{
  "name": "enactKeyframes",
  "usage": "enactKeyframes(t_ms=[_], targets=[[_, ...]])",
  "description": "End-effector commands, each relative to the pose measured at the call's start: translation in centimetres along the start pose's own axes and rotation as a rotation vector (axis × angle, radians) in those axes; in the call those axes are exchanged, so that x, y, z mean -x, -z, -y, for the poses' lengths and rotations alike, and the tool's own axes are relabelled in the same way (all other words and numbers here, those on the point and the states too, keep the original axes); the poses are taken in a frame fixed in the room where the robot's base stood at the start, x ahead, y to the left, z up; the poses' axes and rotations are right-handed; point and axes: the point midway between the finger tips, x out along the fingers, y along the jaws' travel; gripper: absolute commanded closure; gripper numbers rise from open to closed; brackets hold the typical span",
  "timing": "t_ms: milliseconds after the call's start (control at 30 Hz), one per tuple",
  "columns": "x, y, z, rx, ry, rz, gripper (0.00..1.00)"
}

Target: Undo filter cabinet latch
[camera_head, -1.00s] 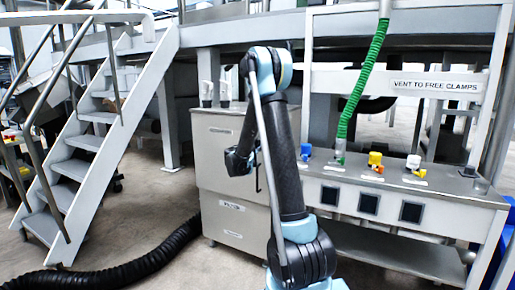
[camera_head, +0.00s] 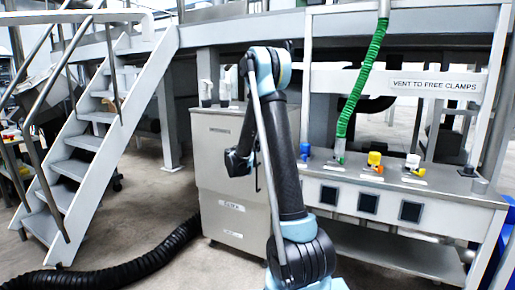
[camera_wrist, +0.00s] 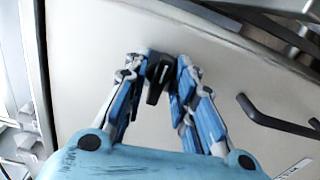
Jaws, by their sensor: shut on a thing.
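The filter cabinet (camera_head: 218,168) is a pale metal box in the middle of the head view, with a "FILTER" label on its lower part. Its black latch (camera_wrist: 158,78) shows in the wrist view on the pale cabinet face. My gripper (camera_wrist: 160,76) is shut on the latch, with blue fingertips on both sides of it. In the head view my gripper (camera_head: 238,162) is against the cabinet front, and my arm hides the latch and part of the cabinet's right side. A black bar handle (camera_wrist: 278,118) sits to the right in the wrist view.
Spray bottles (camera_head: 224,92) stand on top of the cabinet. A metal bench (camera_head: 400,190) with coloured valves and a green coiled hose (camera_head: 362,80) stands to the right. A black corrugated duct (camera_head: 120,268) lies on the floor left of the cabinet. Stairs (camera_head: 90,140) stand farther left.

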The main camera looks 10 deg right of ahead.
Motion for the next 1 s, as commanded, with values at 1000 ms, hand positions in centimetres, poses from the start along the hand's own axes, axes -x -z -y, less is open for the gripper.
enactKeyframes(t_ms=[1000], targets=[[-0.01, -0.28, 0.25, -0.112, 0.004, 0.005, 0.69]])
